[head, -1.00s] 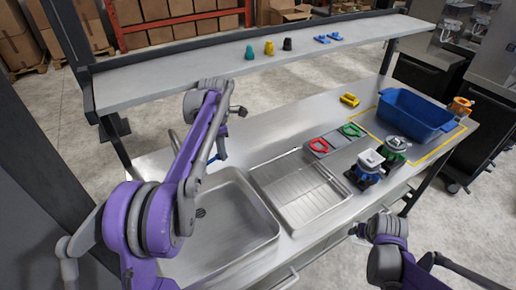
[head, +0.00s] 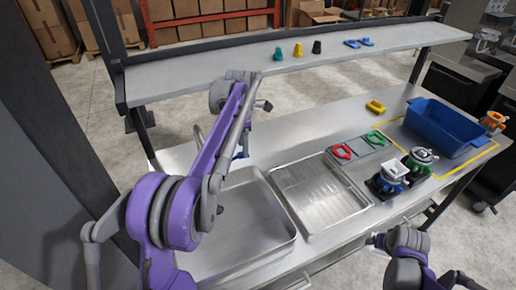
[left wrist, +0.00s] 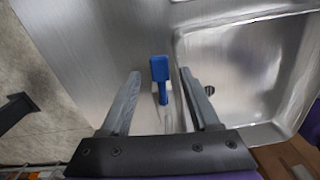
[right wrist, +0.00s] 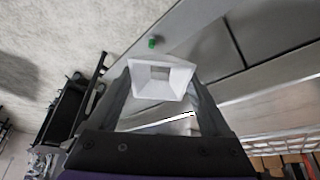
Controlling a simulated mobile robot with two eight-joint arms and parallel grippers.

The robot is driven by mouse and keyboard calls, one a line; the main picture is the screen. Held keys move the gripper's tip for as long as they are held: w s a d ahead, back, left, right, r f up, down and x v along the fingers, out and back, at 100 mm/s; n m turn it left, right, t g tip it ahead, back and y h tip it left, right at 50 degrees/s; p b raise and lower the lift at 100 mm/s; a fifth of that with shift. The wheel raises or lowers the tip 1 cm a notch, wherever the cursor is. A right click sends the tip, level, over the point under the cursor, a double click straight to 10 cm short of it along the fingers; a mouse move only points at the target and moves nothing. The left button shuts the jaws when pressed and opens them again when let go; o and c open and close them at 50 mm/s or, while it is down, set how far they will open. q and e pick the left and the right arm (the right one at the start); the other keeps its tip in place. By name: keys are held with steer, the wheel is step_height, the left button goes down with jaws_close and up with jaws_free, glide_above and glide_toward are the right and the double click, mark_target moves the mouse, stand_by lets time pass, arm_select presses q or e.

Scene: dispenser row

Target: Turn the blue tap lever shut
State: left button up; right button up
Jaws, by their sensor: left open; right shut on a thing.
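The blue tap lever (left wrist: 160,70) shows in the left wrist view, standing on the steel counter beside the sink (left wrist: 225,42). A little of its blue shows in the head view (head: 239,152), mostly hidden behind my left arm. My left gripper (left wrist: 159,75) is open, with one finger on each side of the lever and visible gaps between. I cannot tell how high the fingers are over it.
A ribbed drainboard (head: 318,195) lies right of the sink. Beyond it are red and green handles, two small machines (head: 390,177) and a blue tub (head: 445,128). A raised shelf (head: 225,70) runs along the back of the counter.

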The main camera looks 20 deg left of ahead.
arm_select(q)
step_height(320, 180, up, 10)
steer(key=p, duration=0.1)
arm_select(e)
steer(key=shift+w+r, duration=0.3)
steer(key=shift+r, duration=0.2)
steer(key=shift+w+r, duration=0.25)
steer(key=shift+r, duration=0.25)
arm_select(q)
steer(key=shift+f, duration=0.1)
